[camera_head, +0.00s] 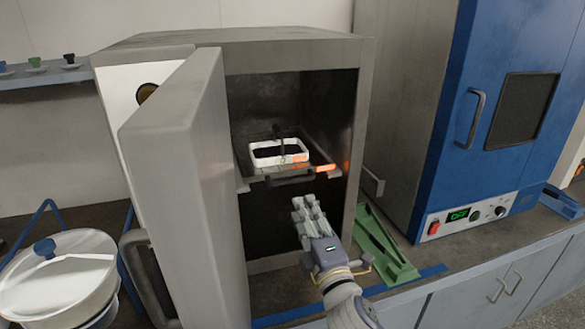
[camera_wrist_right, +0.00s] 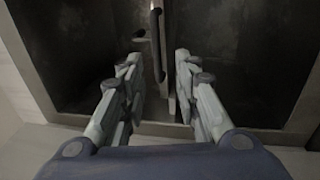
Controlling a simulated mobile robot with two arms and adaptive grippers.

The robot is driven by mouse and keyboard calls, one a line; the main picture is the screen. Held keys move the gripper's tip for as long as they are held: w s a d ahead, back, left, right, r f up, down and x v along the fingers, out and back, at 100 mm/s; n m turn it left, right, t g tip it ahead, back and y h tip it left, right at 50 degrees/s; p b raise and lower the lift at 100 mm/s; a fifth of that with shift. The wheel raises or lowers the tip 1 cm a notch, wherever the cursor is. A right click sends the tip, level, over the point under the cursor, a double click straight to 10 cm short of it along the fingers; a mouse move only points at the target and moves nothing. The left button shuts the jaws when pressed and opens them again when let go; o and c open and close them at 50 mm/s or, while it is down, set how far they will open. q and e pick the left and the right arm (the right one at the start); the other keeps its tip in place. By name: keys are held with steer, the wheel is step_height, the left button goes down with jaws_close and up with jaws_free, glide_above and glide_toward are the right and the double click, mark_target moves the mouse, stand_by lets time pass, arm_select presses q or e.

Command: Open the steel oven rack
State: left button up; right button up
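The grey oven (camera_head: 300,50) stands with its thick door (camera_head: 185,165) swung open to the left. Inside, the steel rack (camera_head: 327,176) sits at mid height with a dark bar handle (camera_head: 290,179) at its front. A white rectangular frame (camera_head: 279,160) rests on the rack. My right gripper (camera_head: 307,203) is in front of the opening, below and slightly right of the handle. In the right wrist view its fingers (camera_wrist_right: 158,62) are apart and empty, with the dark handle bar (camera_wrist_right: 157,35) seen between and beyond them; contact is not visible. My left gripper is not in view.
A green metal stand (camera_head: 385,245) lies on the bench right of the oven. A blue cabinet (camera_head: 490,110) stands further right. A white lidded pot (camera_head: 60,280) is at the lower left, near the oven door's handle (camera_head: 142,275).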

mark_target(292, 183)
steer(key=x, duration=0.3)
steer(key=p+x, duration=0.1)
steer(key=x, duration=0.3)
steer(key=shift+s+a+r, duration=0.1)
steer(key=shift+r, duration=0.15)
steer(key=x, duration=0.3)
steer(key=shift+a, duration=0.1)
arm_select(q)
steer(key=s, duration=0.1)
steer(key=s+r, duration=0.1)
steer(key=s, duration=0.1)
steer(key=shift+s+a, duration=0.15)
arm_select(e)
jaws_close()
